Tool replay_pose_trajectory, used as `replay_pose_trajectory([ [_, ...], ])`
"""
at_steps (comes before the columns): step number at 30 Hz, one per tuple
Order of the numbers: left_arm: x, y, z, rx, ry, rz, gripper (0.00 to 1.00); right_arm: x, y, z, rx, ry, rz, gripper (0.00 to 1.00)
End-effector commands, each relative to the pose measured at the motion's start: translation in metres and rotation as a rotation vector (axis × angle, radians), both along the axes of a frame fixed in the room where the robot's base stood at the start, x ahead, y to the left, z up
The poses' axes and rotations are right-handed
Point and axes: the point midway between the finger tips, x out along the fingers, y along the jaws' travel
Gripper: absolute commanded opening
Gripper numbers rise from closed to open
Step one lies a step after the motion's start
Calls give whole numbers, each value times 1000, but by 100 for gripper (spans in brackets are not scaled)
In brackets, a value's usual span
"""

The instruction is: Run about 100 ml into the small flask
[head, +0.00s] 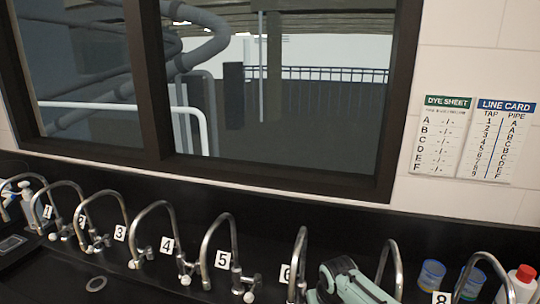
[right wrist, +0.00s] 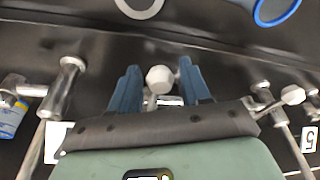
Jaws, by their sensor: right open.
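A row of curved chrome taps with number cards, such as tap 5 (head: 218,250) and tap 6 (head: 298,262), runs along the dark bench. My right arm reaches in at the bottom, beside the tap to the right of 6. In the right wrist view my right gripper (right wrist: 160,90) is open, with its blue fingers on either side of a round white tap knob (right wrist: 159,79). I cannot tell whether they touch it. The fingertips are hidden in the head view. A blue-rimmed round opening (right wrist: 274,10) shows at the top right; I cannot tell whether it is the small flask. My left gripper is out of view.
Two blue-topped containers (head: 431,275) and a red-capped bottle (head: 522,284) stand at the right by card 8. Neighbouring taps stand close on both sides of my right gripper. A dye sheet (head: 440,136) and a line card (head: 497,140) hang on the wall.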

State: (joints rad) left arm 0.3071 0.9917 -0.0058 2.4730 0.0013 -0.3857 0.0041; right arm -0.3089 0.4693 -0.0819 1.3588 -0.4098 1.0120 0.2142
Motion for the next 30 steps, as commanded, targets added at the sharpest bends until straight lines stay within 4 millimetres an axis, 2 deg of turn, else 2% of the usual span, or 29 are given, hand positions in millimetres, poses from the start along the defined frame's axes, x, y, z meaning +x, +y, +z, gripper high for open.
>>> replay_pose_trajectory([
  [18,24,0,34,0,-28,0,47,-17,-2,71,0,-3,1,47],
  [22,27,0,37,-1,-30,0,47,-20,-2,78,0,-2,1,47],
  [30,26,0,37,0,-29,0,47,-21,-2,77,0,0,1,47],
])
